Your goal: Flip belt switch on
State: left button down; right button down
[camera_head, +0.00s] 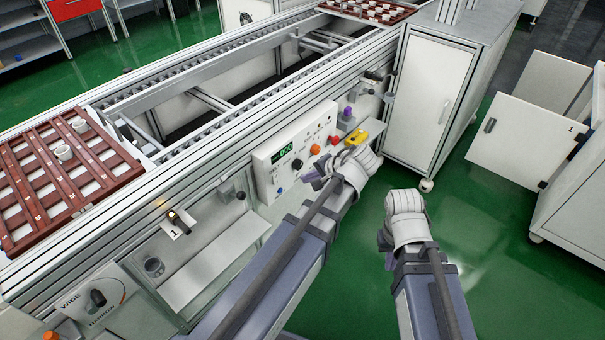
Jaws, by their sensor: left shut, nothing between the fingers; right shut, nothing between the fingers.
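The control panel (267,159) is a white box on the front of the conveyor, with a green display reading 000 and several knobs and buttons. An orange button (315,149), a red button (333,140) and a black knob (297,163) show on its face. I cannot tell which control is the belt switch. My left gripper (315,179) is shut and empty, just in front of the panel's lower right part; my arm hides some of that area. My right gripper (384,240) is shut and empty over the green floor, well right of the panel, mostly hidden by its wrist.
A yellow item (358,137) sits right of the panel, close behind my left wrist. A WIDE/NARROW knob (97,298) is at lower left. Red-brown trays (30,240) lie on the conveyor. A white cabinet (429,95) stands at its right. Green floor around my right arm is clear.

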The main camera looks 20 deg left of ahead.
pick_arm(q)
jog(key=shift+s+d+r, duration=0.1)
jog(key=shift+d+r, duration=0.1)
jog(key=f+b, duration=0.1)
jog(key=b, duration=0.1)
jog(key=d+f+y+b, duration=0.1)
jog(key=b, duration=0.1)
jog(key=f+y+b, duration=0.1)
jog(key=b, duration=0.1)
jog(key=shift+s+d+t, duration=0.3)
jog(key=shift+d+t, duration=0.05)
jog(key=shift+t, duration=0.05)
jog(key=b, duration=0.6)
send_near(277, 182)
jog(key=x, duration=0.5)
jog(key=shift+d+f, duration=0.2)
jog(key=shift+f, duration=0.05)
jog(key=shift+w+a+f, duration=0.1)
jog(key=shift+w+a, duration=0.15)
jog(key=shift+a, duration=0.45)
